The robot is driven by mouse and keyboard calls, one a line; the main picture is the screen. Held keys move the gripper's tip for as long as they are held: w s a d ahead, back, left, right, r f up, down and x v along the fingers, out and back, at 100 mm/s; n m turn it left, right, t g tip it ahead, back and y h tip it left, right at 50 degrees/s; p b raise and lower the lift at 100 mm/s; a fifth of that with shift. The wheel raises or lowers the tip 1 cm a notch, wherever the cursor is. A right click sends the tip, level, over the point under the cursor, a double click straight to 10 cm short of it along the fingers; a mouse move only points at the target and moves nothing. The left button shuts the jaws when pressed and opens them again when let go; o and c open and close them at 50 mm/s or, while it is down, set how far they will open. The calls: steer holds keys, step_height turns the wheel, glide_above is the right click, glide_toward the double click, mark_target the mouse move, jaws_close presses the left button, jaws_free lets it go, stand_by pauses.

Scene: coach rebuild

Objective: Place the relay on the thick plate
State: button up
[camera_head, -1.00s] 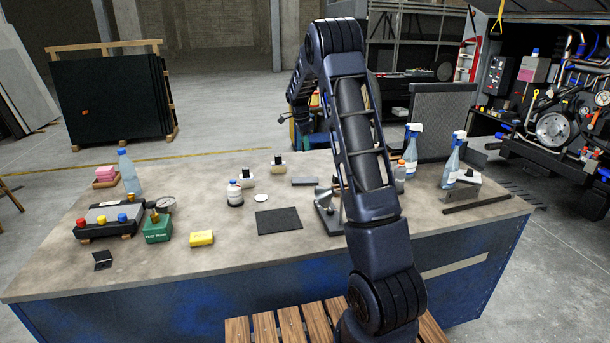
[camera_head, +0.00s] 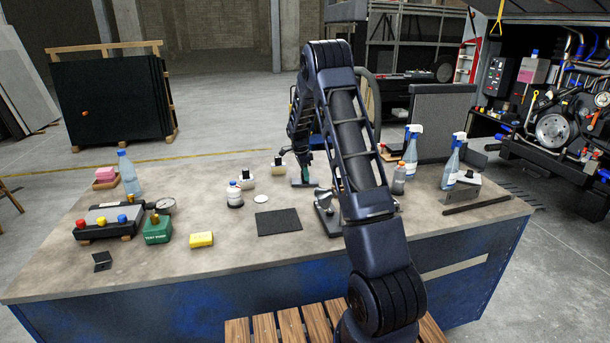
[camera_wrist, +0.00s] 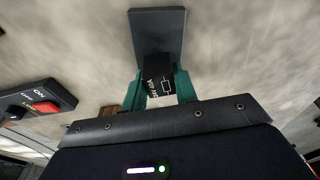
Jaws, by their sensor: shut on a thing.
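My gripper (camera_head: 303,172) is low over the back middle of the bench. In the wrist view its green fingers (camera_wrist: 160,90) are shut on the relay (camera_wrist: 157,79), a small black block with white print. A dark grey rectangular plate (camera_wrist: 157,30) lies just beyond the relay, which overlaps its near end in the picture. I cannot tell whether they touch. A thinner-looking black mat (camera_head: 279,222) lies nearer the front.
Spray bottles (camera_head: 411,152) stand to the right. A switch box with a red button (camera_wrist: 45,107) shows in the wrist view.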

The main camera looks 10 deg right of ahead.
steer(key=shift+f, duration=0.2)
steer(key=o, duration=1)
steer(key=shift+c, duration=0.2)
step_height(320, 180, up, 12)
steer(key=a, duration=0.2)
steer(key=s+d+r+n+t, duration=0.1)
steer(key=s+r+n, duration=0.3)
steer(key=s+r, duration=0.65)
steer(key=s+r+n+t+y, duration=0.1)
steer(key=s+r+n, duration=0.3)
steer(key=s, duration=1)
steer(key=s+r+n+t+y, duration=0.1)
steer(key=s+r+n, duration=0.35)
steer(key=s, duration=0.85)
steer(key=s+f+n, duration=0.2)
steer(key=s, duration=0.4)
steer(key=s+f+n+t, duration=0.1)
steer(key=s+f+n, duration=0.1)
steer(key=s, duration=0.5)
steer(key=shift+s+n+t, duration=0.3)
steer(key=shift+n, duration=0.45)
